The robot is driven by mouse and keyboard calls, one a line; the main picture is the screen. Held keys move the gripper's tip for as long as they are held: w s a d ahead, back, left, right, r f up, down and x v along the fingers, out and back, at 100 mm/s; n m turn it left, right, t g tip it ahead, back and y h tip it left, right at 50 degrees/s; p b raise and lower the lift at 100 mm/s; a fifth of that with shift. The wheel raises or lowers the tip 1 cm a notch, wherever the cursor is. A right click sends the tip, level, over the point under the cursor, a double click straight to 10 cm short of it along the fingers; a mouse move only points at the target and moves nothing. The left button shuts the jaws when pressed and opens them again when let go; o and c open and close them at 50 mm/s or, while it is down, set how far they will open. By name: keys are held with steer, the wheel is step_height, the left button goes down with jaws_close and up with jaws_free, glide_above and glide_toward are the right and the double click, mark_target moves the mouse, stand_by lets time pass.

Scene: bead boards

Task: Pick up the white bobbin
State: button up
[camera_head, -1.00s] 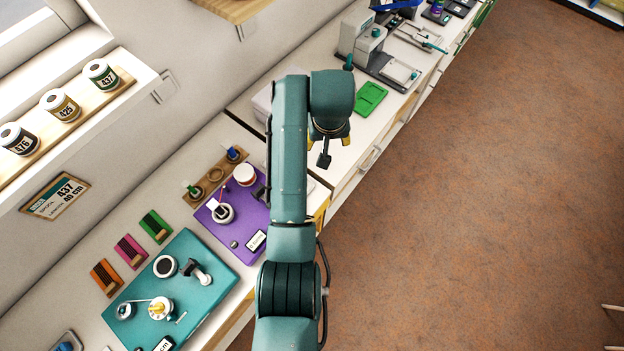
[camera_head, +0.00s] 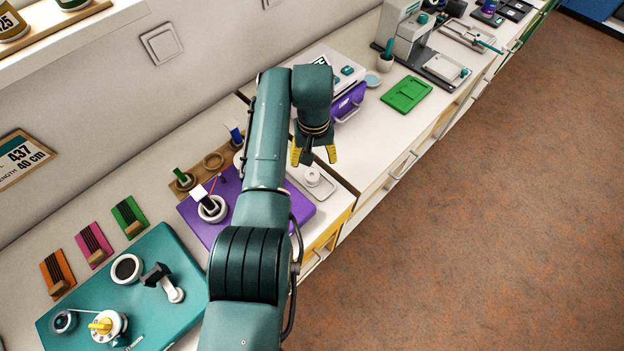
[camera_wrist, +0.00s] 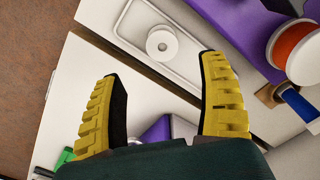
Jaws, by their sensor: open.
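The white bobbin (camera_wrist: 162,43) sits upright on a pale rectangular tray (camera_wrist: 128,30), its round top and centre hole showing in the wrist view. In the head view the bobbin (camera_head: 312,176) stands on the tray (camera_head: 326,190) at the right edge of the purple board. My gripper (camera_head: 315,158) is open and empty above the counter, just beyond the tray. In the wrist view its yellow ribbed fingers (camera_wrist: 160,100) are spread wide, and the bobbin lies ahead of the gap between them, apart from both.
The purple board (camera_head: 303,207) holds a spool holder (camera_head: 212,208). A white box with a purple drawer (camera_head: 346,101) stands beyond. The counter's front edge is close by.

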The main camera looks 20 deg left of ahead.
mark_target(312, 176)
step_height(312, 176, down, 2)
steer(key=shift+f, duration=0.2)
steer(key=f+b, duration=0.1)
steer(key=f, duration=0.1)
steer(key=s+f, duration=0.1)
steer(key=f, duration=0.2)
steer(key=shift+f+b, duration=0.15)
steer(key=shift+b, duration=0.2)
steer(key=c, duration=1)
